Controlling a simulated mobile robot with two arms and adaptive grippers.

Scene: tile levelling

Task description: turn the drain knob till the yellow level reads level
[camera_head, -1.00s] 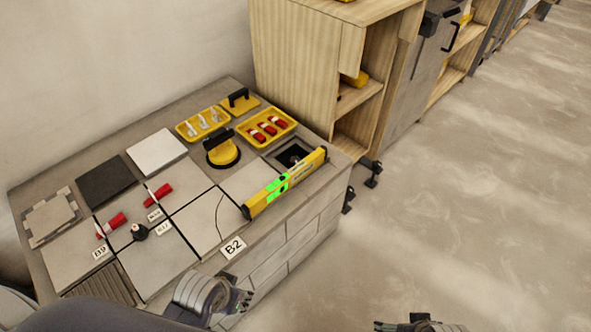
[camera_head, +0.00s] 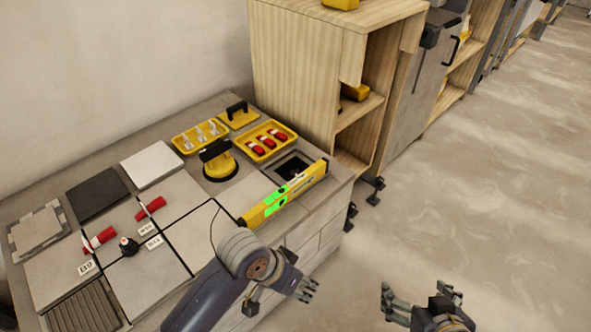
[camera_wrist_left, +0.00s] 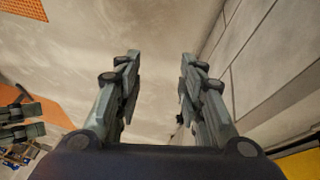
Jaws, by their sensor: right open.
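The yellow level (camera_head: 290,194) stands on edge across the front right tiles of the bench, with two bright green patches along it. Its reading is too small to tell. Behind its right end is a dark square drain recess (camera_head: 281,168) with a small dark shape inside, perhaps the knob, partly hidden by the level. My left gripper (camera_head: 308,288) is in front of the bench, below and apart from the level. In the left wrist view its fingers (camera_wrist_left: 160,80) are spread with nothing between them. My right gripper (camera_head: 412,300) is open and empty over the floor at the lower right.
A yellow suction cup (camera_head: 219,165), a yellow tray with red pieces (camera_head: 265,147) and a tray with pale pieces (camera_head: 200,136) stand behind the level. A black knob-like piece (camera_head: 128,246) sits on the left tiles. A wooden shelf (camera_head: 300,75) stands behind. Floor at right is clear.

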